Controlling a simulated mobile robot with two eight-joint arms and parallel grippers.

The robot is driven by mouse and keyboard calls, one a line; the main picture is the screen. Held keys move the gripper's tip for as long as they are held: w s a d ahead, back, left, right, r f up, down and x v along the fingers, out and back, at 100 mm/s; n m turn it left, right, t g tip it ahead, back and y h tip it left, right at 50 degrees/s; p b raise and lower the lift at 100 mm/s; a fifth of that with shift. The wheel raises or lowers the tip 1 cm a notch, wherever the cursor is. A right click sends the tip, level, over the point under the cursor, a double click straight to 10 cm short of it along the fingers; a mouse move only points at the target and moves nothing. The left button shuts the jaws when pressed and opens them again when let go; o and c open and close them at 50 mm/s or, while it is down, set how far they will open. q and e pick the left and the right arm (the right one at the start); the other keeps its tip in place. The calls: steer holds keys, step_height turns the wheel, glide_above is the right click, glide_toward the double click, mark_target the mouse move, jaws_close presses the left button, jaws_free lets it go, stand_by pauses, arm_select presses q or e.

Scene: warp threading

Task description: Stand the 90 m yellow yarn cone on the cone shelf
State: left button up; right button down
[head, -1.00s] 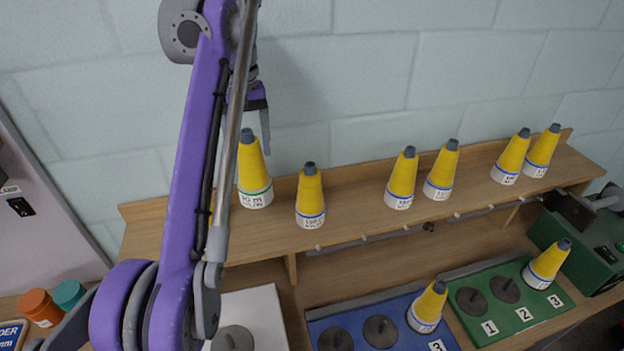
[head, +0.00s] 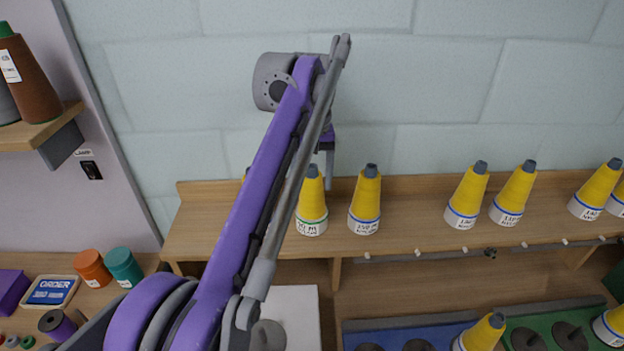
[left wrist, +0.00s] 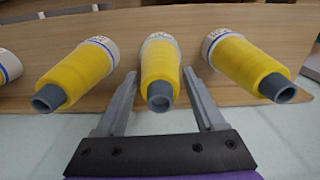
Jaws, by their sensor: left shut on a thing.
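My left gripper (head: 328,168) reaches down over the back of the cone shelf (head: 420,195). A yellow yarn cone with a green band (head: 312,203) stands upright there, its grey tip beside the gripper. In the left wrist view the gripper's fingers (left wrist: 160,78) lie on both sides of the middle yellow cone (left wrist: 160,60), shut on it. Another yellow cone is mostly hidden behind my arm. My right gripper is out of view.
Below the shelf are a white board (head: 302,310), a blue board (head: 365,338) and a green board (head: 592,322). An orange jar (head: 92,268) and a teal jar (head: 124,267) stand at left. A brown cone (head: 30,75) stands on a side shelf.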

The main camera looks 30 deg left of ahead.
arm_select(q)
steer(key=shift+f, duration=0.1)
steer(key=o, duration=1.1)
step_height(320, 180, up, 12)
steer(key=p, duration=0.4)
steer(key=shift+p, duration=0.4)
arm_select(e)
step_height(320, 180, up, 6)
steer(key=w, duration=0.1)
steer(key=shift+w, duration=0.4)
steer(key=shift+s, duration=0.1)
